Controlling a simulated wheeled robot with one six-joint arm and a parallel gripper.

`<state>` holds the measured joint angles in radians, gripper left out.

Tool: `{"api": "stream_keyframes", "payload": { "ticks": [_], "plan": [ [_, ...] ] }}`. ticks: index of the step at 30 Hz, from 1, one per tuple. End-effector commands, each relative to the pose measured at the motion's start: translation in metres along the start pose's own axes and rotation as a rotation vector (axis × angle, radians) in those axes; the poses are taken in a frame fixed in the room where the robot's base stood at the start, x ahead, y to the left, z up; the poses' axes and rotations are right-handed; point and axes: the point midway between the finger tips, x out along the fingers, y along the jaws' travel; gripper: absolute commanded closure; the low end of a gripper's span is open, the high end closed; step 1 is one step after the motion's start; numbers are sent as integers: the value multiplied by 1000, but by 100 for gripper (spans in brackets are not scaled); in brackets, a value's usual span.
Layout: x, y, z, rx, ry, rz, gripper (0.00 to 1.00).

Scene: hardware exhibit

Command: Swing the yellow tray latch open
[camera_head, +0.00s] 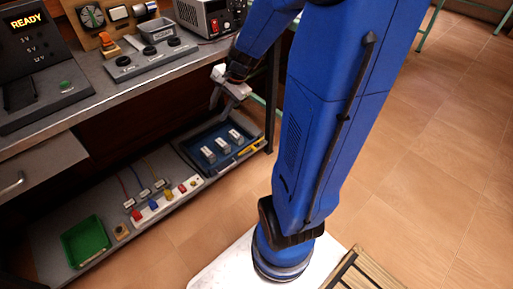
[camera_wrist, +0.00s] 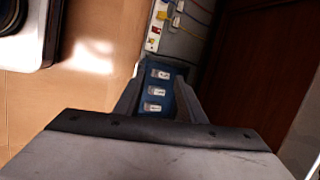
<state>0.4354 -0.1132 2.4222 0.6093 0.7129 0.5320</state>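The yellow tray latch (camera_head: 248,149) is a thin bar along the right front edge of the blue tray (camera_head: 196,142) on the low shelf, in the head view. The tray holds a row of pale blocks (camera_head: 222,144). My gripper (camera_head: 218,107) is above the tray's back part, apart from the latch. In the wrist view my gripper (camera_wrist: 158,92) has its two fingers apart, with the tray's blue floor (camera_wrist: 165,72) and blocks showing between them. The latch cannot be made out there; the fingers and gripper body hide part of the tray.
The workbench (camera_head: 100,85) overhangs the shelf behind the tray. A white strip (camera_head: 163,203) with coloured plugs and a green bin (camera_head: 85,241) lie left along the shelf. A bench leg (camera_head: 271,95) stands right of the tray.

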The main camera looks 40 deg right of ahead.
Motion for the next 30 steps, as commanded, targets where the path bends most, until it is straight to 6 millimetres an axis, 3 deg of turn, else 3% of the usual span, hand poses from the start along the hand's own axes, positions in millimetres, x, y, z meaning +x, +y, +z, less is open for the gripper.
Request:
{"api": "stream_keyframes", "payload": {
  "ticks": [8,14,20,30],
  "plan": [
    [45,-1,-78,423,-16,-27,64],
    [78,12,-137,732,-18,-46,64],
    [112,37,-197,1044,-11,-64,64],
    [168,104,-285,1553,13,-85,64]
  ]
}}
